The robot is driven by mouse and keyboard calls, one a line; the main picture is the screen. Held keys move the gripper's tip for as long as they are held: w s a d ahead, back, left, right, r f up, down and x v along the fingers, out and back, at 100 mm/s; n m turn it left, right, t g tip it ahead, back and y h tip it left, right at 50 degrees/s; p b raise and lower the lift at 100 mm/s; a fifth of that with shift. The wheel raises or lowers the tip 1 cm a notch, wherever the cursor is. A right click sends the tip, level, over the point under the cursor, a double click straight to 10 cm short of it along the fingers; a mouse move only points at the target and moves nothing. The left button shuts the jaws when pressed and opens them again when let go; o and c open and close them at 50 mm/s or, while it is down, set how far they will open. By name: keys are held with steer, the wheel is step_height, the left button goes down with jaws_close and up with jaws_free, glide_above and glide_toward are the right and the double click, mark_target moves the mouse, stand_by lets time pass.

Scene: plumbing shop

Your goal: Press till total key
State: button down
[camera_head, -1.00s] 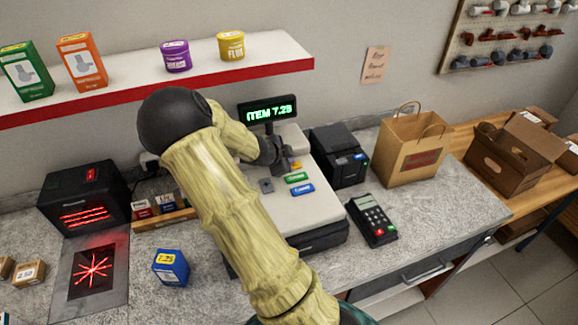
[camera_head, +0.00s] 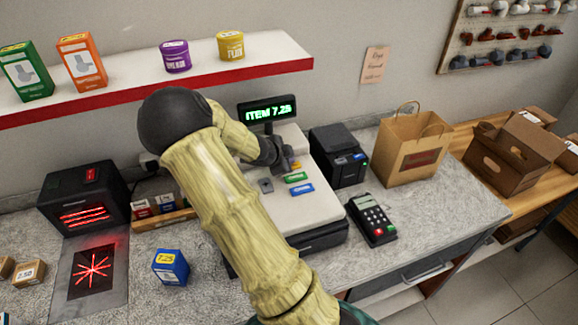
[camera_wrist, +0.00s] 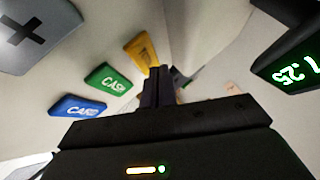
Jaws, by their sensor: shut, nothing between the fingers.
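The till (camera_head: 318,212) stands on the counter, its display (camera_head: 268,111) reading "ITEM 7.25" in green. A yellow-orange key (camera_wrist: 141,48) is at the far end of a row, its label unreadable here. Next to it are a green CASH key (camera_wrist: 108,83) and a blue CARD key (camera_wrist: 77,108). A grey plus key (camera_wrist: 38,30) sits apart from the row. My gripper (camera_wrist: 157,72) is shut and empty, its fingertips right by the yellow-orange key and partly covering it. I cannot tell whether they touch. In the head view my gripper (camera_head: 287,167) is over the keys.
A black printer (camera_head: 338,155), card terminal (camera_head: 372,218) and paper bag (camera_head: 412,150) stand right of the till. A blue box (camera_head: 170,267) and scanner (camera_head: 84,197) are to the left. A shelf (camera_head: 120,92) with products is above.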

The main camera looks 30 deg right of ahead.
steer(key=shift+w+f, duration=0.1)
steer(key=shift+w+a+f, duration=0.15)
steer(key=shift+f, duration=0.25)
steer(key=shift+b, duration=0.3)
steer(key=shift+r+p, duration=0.5)
steer(key=shift+r, duration=0.05)
stand_by(0.3)
step_height(320, 180, up, 6)
steer(key=p, duration=0.6)
